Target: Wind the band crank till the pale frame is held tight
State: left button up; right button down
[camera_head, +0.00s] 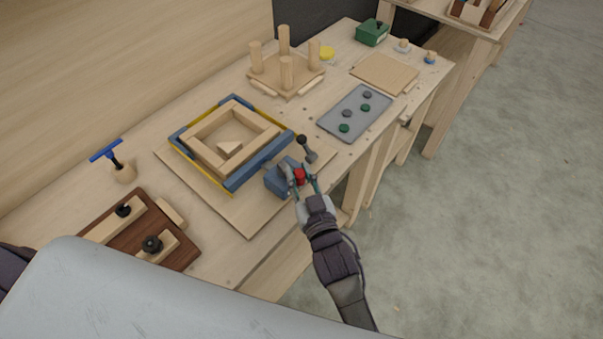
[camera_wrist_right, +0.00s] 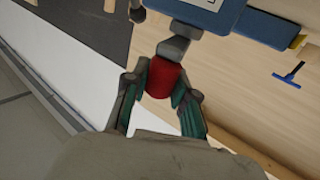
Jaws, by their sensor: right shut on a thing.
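The pale wooden frame (camera_head: 210,161) lies on a board on the bench, with a yellow band and blue corner pieces around it. A small pale wedge-shaped block (camera_head: 230,149) lies inside the frame. The blue band clamp body (camera_head: 277,180) sits at the frame's near right corner; part of it also shows in the wrist view (camera_wrist_right: 208,12). My right gripper (camera_head: 300,176) is shut on the red crank knob (camera_wrist_right: 163,78), which sits on a grey crank arm (camera_wrist_right: 174,47). Whether the band is tight cannot be told. My left gripper is not in view.
A black-knobbed lever (camera_head: 306,147) stands close to my right gripper. A grey tray (camera_head: 355,112) with round pegs lies beyond it. A pegged seat (camera_head: 286,72) stands behind.

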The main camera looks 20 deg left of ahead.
jog(key=c, duration=0.9)
grip_release()
jog(key=v, duration=1.2)
